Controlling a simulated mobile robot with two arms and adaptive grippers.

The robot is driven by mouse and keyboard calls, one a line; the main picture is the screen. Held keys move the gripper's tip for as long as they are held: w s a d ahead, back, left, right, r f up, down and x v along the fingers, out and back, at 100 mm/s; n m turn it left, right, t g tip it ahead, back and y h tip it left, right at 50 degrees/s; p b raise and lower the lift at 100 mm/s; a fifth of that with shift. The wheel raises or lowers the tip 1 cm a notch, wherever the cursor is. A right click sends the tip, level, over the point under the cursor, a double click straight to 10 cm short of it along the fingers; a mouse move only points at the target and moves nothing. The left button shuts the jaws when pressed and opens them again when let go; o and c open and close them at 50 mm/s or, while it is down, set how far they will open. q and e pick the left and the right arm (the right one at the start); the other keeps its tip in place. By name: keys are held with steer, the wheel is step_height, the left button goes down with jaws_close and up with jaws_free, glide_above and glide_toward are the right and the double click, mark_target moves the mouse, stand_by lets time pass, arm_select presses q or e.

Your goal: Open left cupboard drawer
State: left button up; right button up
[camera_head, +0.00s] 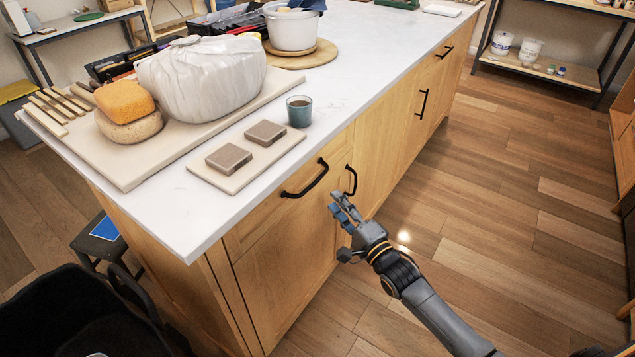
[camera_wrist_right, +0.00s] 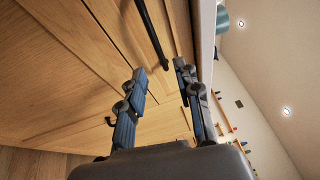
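The wooden cupboard's left drawer (camera_head: 262,219) is under the white worktop at the near end, and its front looks flush. Its black bar handle (camera_head: 306,180) slants across the front. My right gripper (camera_head: 345,212) is in front of the cupboard, right of and lower than this handle in the head view. In the right wrist view my right gripper (camera_wrist_right: 162,78) is open, with an empty gap between its blue-grey fingers. A black bar handle (camera_wrist_right: 152,34), seemingly the drawer's, lies beyond the fingertips, its lower end in line with the gap. My left gripper is not in view.
A black door handle (camera_head: 351,180) is close above my right gripper. The worktop (camera_head: 350,105) holds a wrapped clay block (camera_head: 203,78), a sponge (camera_head: 124,100), a blue cup (camera_head: 299,111) and a board with two brown blocks (camera_head: 229,158). The wooden floor (camera_head: 480,230) is clear on the right.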

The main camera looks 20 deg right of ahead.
mark_target(318, 179)
steer(key=shift+x, duration=4.9)
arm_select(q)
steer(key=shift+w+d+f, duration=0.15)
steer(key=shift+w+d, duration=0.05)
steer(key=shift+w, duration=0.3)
arm_select(e)
steer(key=shift+f, duration=0.15)
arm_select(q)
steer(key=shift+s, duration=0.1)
arm_select(e)
steer(key=shift+c, duration=0.4)
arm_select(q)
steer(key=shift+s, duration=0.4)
arm_select(e)
jaws_close()
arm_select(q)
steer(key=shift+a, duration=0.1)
